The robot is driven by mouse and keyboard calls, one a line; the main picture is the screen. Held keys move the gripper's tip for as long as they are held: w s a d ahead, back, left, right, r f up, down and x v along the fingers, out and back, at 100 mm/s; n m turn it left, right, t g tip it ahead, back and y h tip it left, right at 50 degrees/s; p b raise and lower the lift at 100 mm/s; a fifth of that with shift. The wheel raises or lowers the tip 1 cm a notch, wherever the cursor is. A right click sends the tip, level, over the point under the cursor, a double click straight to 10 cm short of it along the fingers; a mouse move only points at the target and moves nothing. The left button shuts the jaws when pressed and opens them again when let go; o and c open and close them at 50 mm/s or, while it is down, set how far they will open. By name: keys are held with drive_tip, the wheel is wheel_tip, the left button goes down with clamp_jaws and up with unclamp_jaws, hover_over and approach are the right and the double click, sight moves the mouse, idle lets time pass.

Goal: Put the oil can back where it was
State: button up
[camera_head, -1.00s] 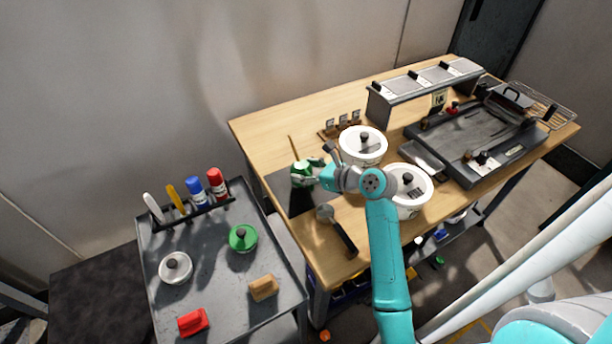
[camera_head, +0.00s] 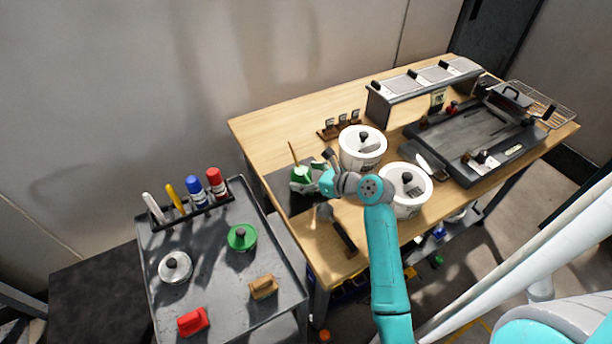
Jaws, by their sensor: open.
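The oil can (camera_head: 301,175) is green with white parts and a thin brown spout pointing up. It stands on a dark mat (camera_head: 281,187) at the left end of the wooden table. My gripper (camera_head: 319,184) is open at the can's right side, low over the mat. The fingertips are small and overlap the can in this view, so I cannot tell whether they touch it.
Two white lidded pots (camera_head: 362,148) (camera_head: 405,190) stand close to the right of my gripper. A dark-handled ladle (camera_head: 338,230) lies in front. A grill (camera_head: 475,140) is farther right. A grey cart (camera_head: 215,290) with bottles and lids stands left of the table.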

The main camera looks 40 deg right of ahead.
drive_tip(key=v, duration=1.2)
drive_tip(key=shift+r, duration=0.15)
drive_tip(key=shift+a, duration=0.15)
